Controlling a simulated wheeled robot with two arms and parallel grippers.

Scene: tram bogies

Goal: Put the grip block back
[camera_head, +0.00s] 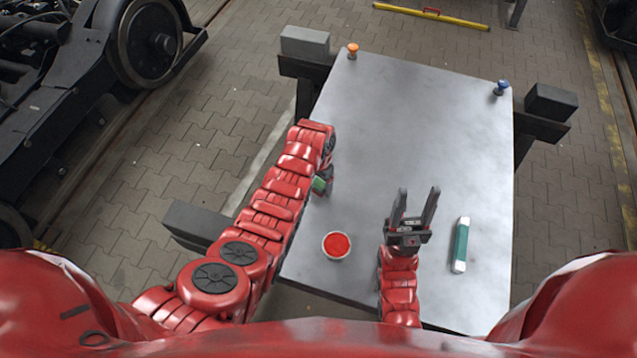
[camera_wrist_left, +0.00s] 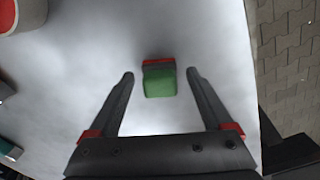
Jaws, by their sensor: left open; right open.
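The grip block, a small green block (camera_head: 319,184) with a red end, is just beside my left arm's wrist in the head view, partly hidden by it. In the left wrist view the block (camera_wrist_left: 159,80) sits between and slightly beyond the fingertips. My left gripper (camera_wrist_left: 160,74) is open, one finger on each side of the block with visible gaps. Its fingers are hidden under the arm in the head view. My right gripper (camera_head: 413,190) is open and empty over the table's front part, between the round red-topped container and the teal-and-white object.
The grey table (camera_head: 420,120) is mostly clear at the back. A round red-topped container (camera_head: 336,245) and a teal-and-white long object (camera_head: 461,245) lie near the front. An orange knob (camera_head: 352,50) and a blue knob (camera_head: 501,87) stand at the far corners. A bogie (camera_head: 70,90) is at left.

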